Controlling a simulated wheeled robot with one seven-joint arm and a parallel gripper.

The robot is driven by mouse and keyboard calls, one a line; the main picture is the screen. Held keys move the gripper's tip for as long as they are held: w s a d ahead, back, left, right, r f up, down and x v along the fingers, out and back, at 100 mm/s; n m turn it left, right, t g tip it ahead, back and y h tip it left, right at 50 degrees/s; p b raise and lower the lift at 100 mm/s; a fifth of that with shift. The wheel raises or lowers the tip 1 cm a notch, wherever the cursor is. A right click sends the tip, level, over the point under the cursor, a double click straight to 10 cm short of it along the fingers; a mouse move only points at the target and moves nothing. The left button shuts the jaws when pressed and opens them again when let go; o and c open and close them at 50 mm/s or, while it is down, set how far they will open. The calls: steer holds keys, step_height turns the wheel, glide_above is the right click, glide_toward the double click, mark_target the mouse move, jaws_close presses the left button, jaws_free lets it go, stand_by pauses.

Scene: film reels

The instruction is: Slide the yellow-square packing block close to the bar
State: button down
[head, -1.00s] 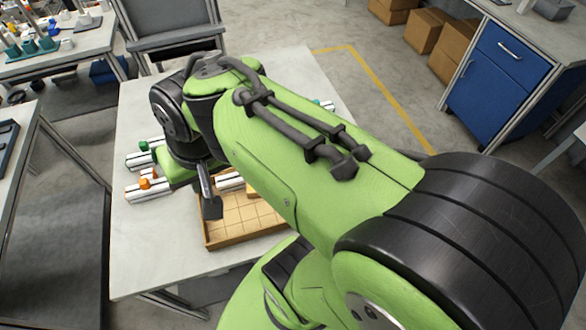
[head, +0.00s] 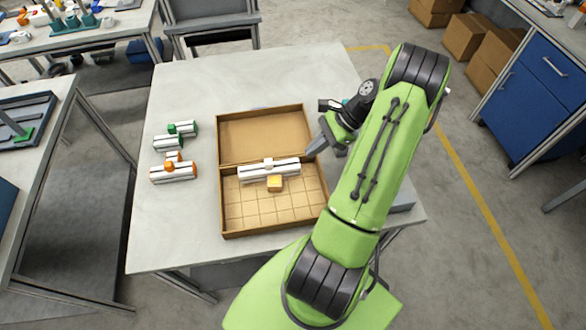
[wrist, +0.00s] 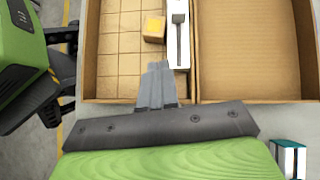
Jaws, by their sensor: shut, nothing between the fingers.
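The packing block (head: 274,184) is a small tan cube with a yellow square on top, in the gridded half of the cardboard tray (head: 222,200). It stands right beside the white bar (head: 255,173); I cannot tell whether they touch. The wrist view shows the block (wrist: 154,28) just left of the bar (wrist: 178,50). The bar lies along the tray's middle and has a dark slot on top. My gripper (head: 314,149) is shut and empty at the tray's right edge. In the wrist view its fingertips (wrist: 158,68) are near the bar's end, apart from the block.
White pieces with green (head: 182,128) and orange (head: 170,168) parts lie on the table left of the tray. The tray's far half (head: 265,132) is empty. The table's far part (head: 250,80) is clear.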

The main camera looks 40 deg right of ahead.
mark_target(279, 177)
steer(key=shift+m, duration=0.4)
steer(key=b+x, duration=0.1)
steer(key=x, duration=0.9)
steer(key=shift+s+f+b, duration=0.15)
steer(key=shift+f+b, duration=0.25)
steer(key=shift+w+a+r+p, duration=0.1)
steer(key=shift+w+a+p, duration=0.35)
steer(key=shift+a, duration=0.3)
steer(key=shift+w+a, duration=0.1)
steer(key=shift+a, duration=0.05)
